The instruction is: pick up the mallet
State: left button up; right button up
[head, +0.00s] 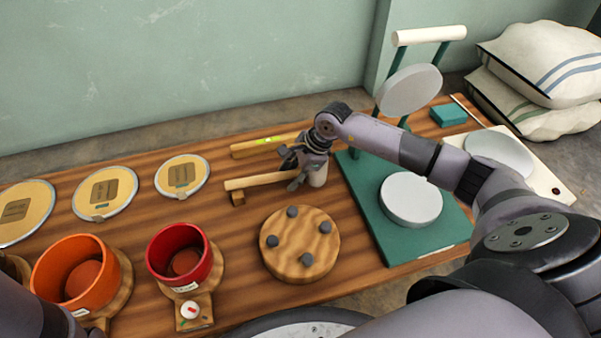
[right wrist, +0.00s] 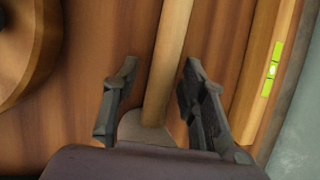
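The mallet has a pale wooden handle (head: 252,181) that lies across the middle of the table, its left end by a small wooden block. Its pale head (head: 318,177) shows partly beneath my right gripper (head: 291,171). In the right wrist view, the mallet handle (right wrist: 168,60) runs between the two fingers of my right gripper (right wrist: 160,72), with a visible gap on each side. The greyish mallet head (right wrist: 145,131) is partly hidden by the gripper body. My right gripper is open. My left gripper is not in view.
A wooden bar with a green level vial (head: 265,142) lies behind the mallet. A round wooden block with pegs (head: 300,243) is in front. A green stand (head: 368,212) with grey discs is to the right. Red (head: 179,255) and orange (head: 83,272) drum shells stand at left.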

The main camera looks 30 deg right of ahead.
grip_shut()
dwell(0.4)
jog(key=shift+r, duration=0.1)
